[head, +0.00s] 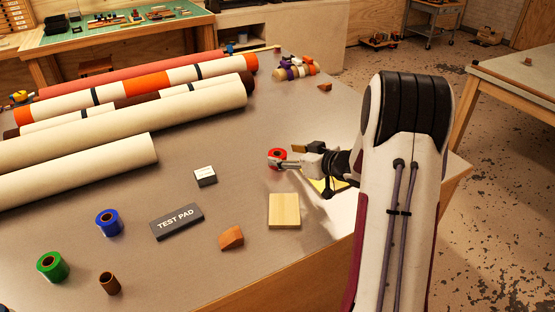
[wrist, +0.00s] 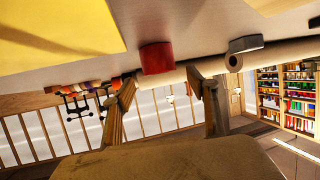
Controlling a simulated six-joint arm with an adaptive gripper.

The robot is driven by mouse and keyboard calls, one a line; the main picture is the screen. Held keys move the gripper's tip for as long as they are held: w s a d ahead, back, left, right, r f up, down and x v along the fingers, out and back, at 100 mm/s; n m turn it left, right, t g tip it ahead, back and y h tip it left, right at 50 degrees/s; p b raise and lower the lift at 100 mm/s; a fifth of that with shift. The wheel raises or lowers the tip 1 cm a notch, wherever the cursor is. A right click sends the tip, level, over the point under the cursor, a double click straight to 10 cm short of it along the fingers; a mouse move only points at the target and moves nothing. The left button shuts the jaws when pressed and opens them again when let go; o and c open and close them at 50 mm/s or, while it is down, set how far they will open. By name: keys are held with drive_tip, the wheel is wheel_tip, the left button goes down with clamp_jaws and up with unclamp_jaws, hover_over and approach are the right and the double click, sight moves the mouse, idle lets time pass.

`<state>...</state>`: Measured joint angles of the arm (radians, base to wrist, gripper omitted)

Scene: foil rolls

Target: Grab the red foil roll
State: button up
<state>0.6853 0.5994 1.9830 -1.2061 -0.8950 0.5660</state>
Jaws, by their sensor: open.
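The red foil roll (head: 277,154) sits on the grey table in the head view, by my gripper's fingertips. My gripper (head: 285,157) is low over the table, with its two fingers apart. In the tilted, inverted wrist view, the red roll (wrist: 157,58) shows ahead of the gap between the open fingers (wrist: 162,90). Nothing is held between them. One finger partly covers the roll in the head view, and contact cannot be told there.
A blue roll (head: 109,222), a green roll (head: 53,266) and a brown tube (head: 110,284) stand front left. A grey test pad (head: 177,222), small silvery block (head: 205,176), wooden block (head: 284,211) and orange-brown wedge (head: 231,238) lie nearer. Long rolls (head: 150,110) fill the back left.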

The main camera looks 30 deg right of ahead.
sight(281, 156)
drive_tip(key=shift+w+f, duration=0.1)
drive_tip(key=shift+f+x, duration=0.15)
drive_tip(key=shift+x, duration=0.75)
drive_tip(key=shift+f+x, duration=0.15)
drive_tip(key=shift+x, duration=0.75)
drive_tip(key=shift+w+a+f, duration=0.15)
drive_tip(key=shift+w+f, duration=0.1)
drive_tip(key=shift+w, duration=0.25)
drive_tip(key=c, duration=1.3)
